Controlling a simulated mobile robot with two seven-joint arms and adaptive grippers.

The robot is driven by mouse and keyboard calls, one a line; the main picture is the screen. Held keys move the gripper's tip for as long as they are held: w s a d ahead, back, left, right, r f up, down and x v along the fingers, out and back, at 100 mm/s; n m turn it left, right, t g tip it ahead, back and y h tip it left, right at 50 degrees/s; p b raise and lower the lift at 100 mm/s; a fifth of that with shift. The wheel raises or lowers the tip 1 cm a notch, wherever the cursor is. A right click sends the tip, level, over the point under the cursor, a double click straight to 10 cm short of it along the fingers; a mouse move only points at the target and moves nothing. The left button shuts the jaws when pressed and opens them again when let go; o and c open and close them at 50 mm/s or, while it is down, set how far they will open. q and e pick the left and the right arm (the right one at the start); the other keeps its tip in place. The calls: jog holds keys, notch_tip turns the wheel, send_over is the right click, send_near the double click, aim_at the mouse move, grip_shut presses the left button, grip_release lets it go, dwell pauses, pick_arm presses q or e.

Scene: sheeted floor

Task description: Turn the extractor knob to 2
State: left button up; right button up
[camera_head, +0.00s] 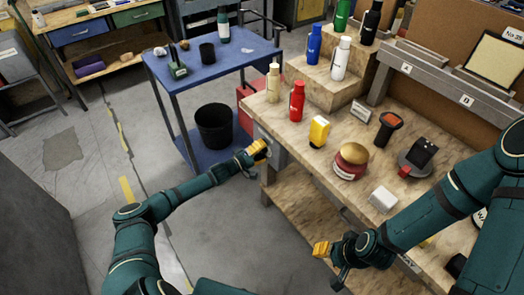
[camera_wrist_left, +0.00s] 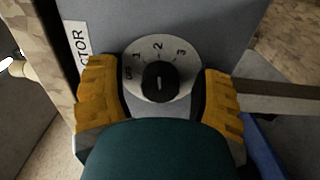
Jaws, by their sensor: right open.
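The extractor knob (camera_wrist_left: 160,82) is black and round, on a pale dial (camera_wrist_left: 184,70) marked OFF, 1, 2 and 3. Its white line stands about upright, roughly toward the 2. My left gripper (camera_wrist_left: 162,95) has its yellow fingers on either side of the dial, with visible gaps to the knob, so it looks open. In the head view my left gripper (camera_head: 257,150) is at the grey panel (camera_head: 274,151) on the workbench's left end and hides the knob. My right gripper (camera_head: 328,257) is open and low in front of the workbench.
A blue table (camera_head: 165,85) and black bin (camera_head: 214,126) stand to the left. Floor at front left is clear.

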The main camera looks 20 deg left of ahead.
pick_arm(q)
jog(key=shift+a, duration=0.15)
jog(key=v, duration=1.2)
dwell(0.3)
jog(key=s+d+m+g+h, duration=0.1)
jog(key=s+d+m+g, duration=0.15)
jog(key=d, duration=0.45)
jog(key=s+d+m+g+h, duration=0.1)
jog(key=d+g, duration=0.3)
jog(key=d, duration=0.3)
jog(key=s+d+f+m+g+y, duration=0.25)
jog(key=s+d+g, duration=0.35)
jog(key=s+d, duration=0.35)
jog(key=s+a+r+m+y, duration=0.1)
jog(key=s+a+r+y, duration=0.1)
jog(key=s, duration=0.4)
jog(key=s+a+r+m+y, duration=0.1)
jog(key=s+a+r+y, duration=0.2)
jog(key=s, duration=0.3)
jog(key=shift+s+a+r+y, duration=0.25)
jog(key=shift+s+a+y, duration=0.1)
jog(key=shift+a+y, duration=0.5)
